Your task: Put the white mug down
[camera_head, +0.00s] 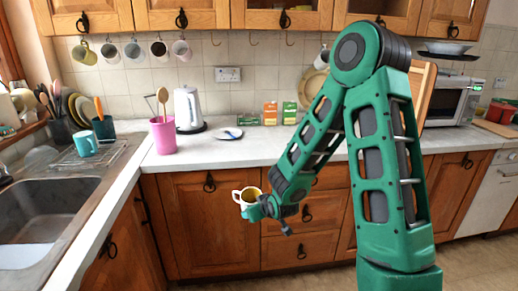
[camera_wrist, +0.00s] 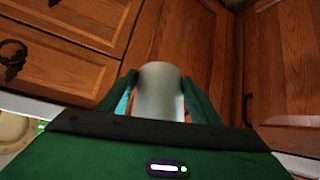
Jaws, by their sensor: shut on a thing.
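The white mug (camera_head: 239,197) shows in the head view in front of the wooden cabinets, below the level of the worktop. Its inside looks yellowish, its open top faces up toward the camera, and its handle points left. My gripper (camera_head: 254,212) is shut on the mug and holds it in the air at its right side. In the wrist view the mug (camera_wrist: 160,90) is a pale, plain shape between the two fingers of my gripper (camera_wrist: 157,90). Its handle is hidden there.
The white worktop (camera_head: 240,152) is bare in front of a small plate (camera_head: 228,134). A white kettle (camera_head: 188,108) and a pink utensil pot (camera_head: 162,136) stand left. Small boxes (camera_head: 270,113) stand at the back. More mugs (camera_head: 132,50) hang on hooks above. A sink (camera_head: 45,215) is far left.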

